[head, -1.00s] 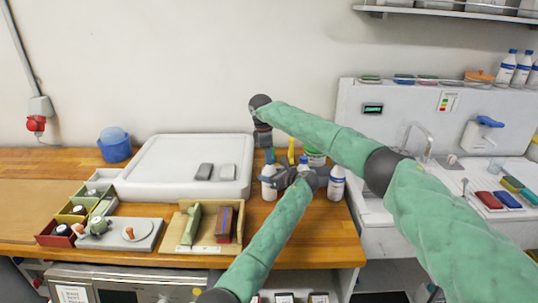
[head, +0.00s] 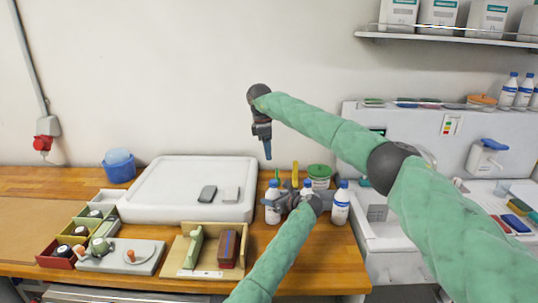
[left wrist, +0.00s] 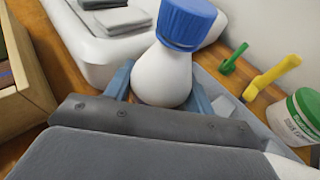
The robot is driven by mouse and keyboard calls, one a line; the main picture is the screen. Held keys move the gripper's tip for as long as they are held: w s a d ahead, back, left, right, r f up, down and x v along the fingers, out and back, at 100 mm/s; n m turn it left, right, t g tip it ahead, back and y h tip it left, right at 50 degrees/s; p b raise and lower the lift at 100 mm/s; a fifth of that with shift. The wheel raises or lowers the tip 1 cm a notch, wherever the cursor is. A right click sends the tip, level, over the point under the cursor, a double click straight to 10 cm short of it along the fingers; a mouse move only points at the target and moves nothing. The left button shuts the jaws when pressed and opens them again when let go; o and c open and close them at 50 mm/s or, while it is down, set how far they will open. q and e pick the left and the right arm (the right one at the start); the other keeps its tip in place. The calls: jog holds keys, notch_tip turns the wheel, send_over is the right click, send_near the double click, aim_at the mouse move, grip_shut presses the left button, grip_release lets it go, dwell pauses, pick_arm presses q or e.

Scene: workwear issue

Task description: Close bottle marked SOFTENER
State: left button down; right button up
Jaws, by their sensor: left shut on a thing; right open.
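My left gripper (head: 279,202) is shut on a white bottle with a blue cap (head: 272,205), the leftmost of three such bottles on the wooden counter. In the left wrist view the held bottle (left wrist: 163,78) is upright between the fingers, with its blue cap (left wrist: 187,22) on the neck. I cannot tell how tightly the cap sits. Its label is hidden, so SOFTENER cannot be read. My right gripper (head: 267,152) is open, pointing down above the held bottle and apart from it. The other white bottles (head: 341,208) (head: 307,186) stand to the right, with blue caps.
A white tray (head: 150,190) with two grey blocks is left of the bottles. A green-lidded tub (head: 319,174), a yellow tool (head: 295,174) and a green tool (left wrist: 234,59) stand behind. A wooden box (head: 184,262) sits in front of the tray. The counter's front right is clear.

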pick_arm(q)
jog(key=shift+c, duration=2.3)
grip_release()
jog(key=shift+d, duration=0.1)
jog(key=b+v, duration=0.3)
jog(key=v, duration=0.4)
jog(key=shift+s, duration=0.25)
jog(key=shift+d+r, duration=0.1)
jog(key=shift+d, duration=0.1)
